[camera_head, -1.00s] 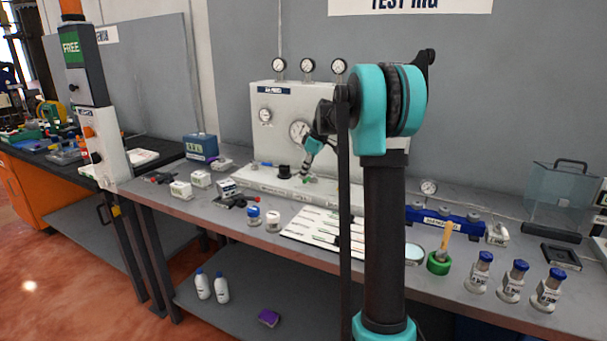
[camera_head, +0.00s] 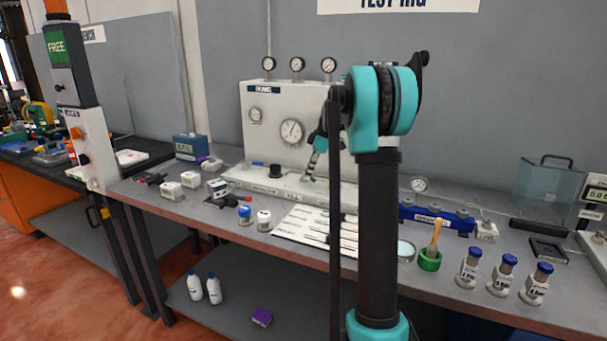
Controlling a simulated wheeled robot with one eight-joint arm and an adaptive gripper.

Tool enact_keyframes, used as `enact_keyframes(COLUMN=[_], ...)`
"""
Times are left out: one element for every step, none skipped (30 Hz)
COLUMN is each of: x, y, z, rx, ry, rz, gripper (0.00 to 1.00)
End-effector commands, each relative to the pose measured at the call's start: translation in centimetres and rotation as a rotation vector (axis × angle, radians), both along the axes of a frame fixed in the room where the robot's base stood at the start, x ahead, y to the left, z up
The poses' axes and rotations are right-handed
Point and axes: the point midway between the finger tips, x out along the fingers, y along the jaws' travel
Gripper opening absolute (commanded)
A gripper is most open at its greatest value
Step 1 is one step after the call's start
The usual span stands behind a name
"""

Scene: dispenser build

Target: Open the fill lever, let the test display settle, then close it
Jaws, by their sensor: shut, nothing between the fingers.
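The white test rig (camera_head: 262,130) stands at the back of the grey bench, with dials on its face and on top. I cannot tell for sure which part is the fill lever. My gripper (camera_head: 310,176) points down over the ledge, right of the knob and apart from it; it looks shut and empty. Its tips are small, and contact with the ledge is unclear. My arm hides the rig's right part. A digital display (camera_head: 597,195) is cut off at the right edge.
White boxes (camera_head: 172,190), a blue-capped jar (camera_head: 244,214) and a white sheet (camera_head: 300,230) lie in front of the rig. A blue rack (camera_head: 436,219), a green cup (camera_head: 429,260) and blue-capped vials (camera_head: 503,275) stand to the right.

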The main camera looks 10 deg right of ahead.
Motion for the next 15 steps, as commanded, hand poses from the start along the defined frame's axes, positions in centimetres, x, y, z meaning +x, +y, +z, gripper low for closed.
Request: enact_keyframes(x=[0.0, 0.0, 0.1, 0.1, 0.1, 0.2, 0.2, 0.3, 0.4, 0.4, 0.5, 0.6, 0.7, 0.8, 0.9], y=[-0.4, -0.6, -0.8, -1.0, -1.2, -1.5, -1.7, -1.8, -2.1, -2.2, -2.4, -2.6, -2.7, -2.9, -3.1], z=[0.0, 0.0, 0.0, 0.0, 0.0, 0.0, 0.0, 0.0, 0.0, 0.0, 0.0, 0.0, 0.0, 0.0, 0.0], rx=[-0.001, -0.001, -0.001, -0.001, -0.001, -0.001, -0.001, -0.001, -0.001, -0.001, -0.001, -0.001, -0.001, -0.001, -0.001], ry=[0.001, 0.001, 0.001, 0.001, 0.001, 0.000, 0.000, 0.000, 0.000, 0.000, 0.000, 0.000, 0.000, 0.000, 0.000], rz=[-0.001, -0.001, -0.001, -0.001, -0.001, -0.001, -0.001, -0.002, -0.002, -0.002, -0.002, -0.002, -0.002, -0.001, -0.001], gripper=[0.00, 0.00, 0.00, 0.00, 0.00, 0.00, 0.00, 0.00, 0.00, 0.00, 0.00, 0.00, 0.00, 0.00, 0.00])
